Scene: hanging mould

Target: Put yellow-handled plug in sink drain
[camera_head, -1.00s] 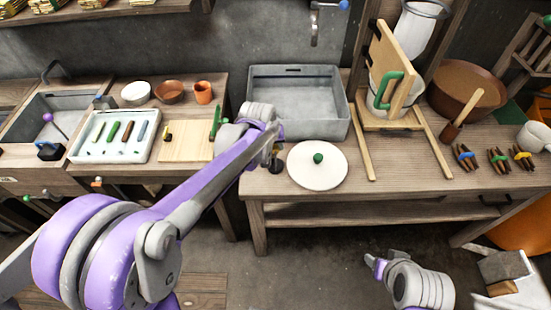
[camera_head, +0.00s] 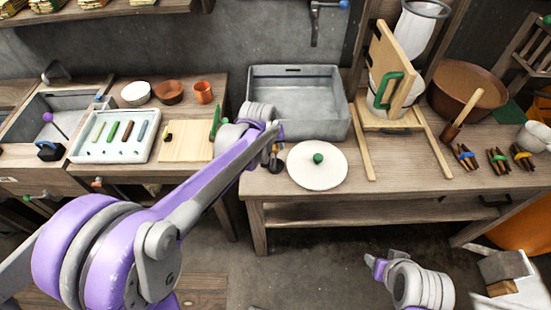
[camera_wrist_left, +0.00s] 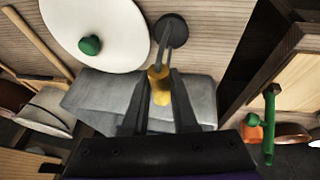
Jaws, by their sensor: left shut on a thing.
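The yellow-handled plug (camera_wrist_left: 159,85) is in my left gripper (camera_wrist_left: 160,72), which is shut on its yellow handle. A grey stem runs from the handle to a dark round base (camera_wrist_left: 171,28), over the wooden bench top. I cannot tell whether the base touches the bench. In the head view, the left gripper (camera_head: 273,150) is at the bench's left end, in front of a grey basin (camera_head: 330,118) and left of the white lid. A second grey basin (camera_head: 20,122) with a tap is at the far left. No drain hole shows.
A white lid (camera_head: 318,172) with a green knob lies right of the plug. A cutting board (camera_head: 186,142) and tray of tools (camera_head: 88,148) are on the left bench. A wooden stand (camera_head: 428,148) is to the right. A gap separates the benches.

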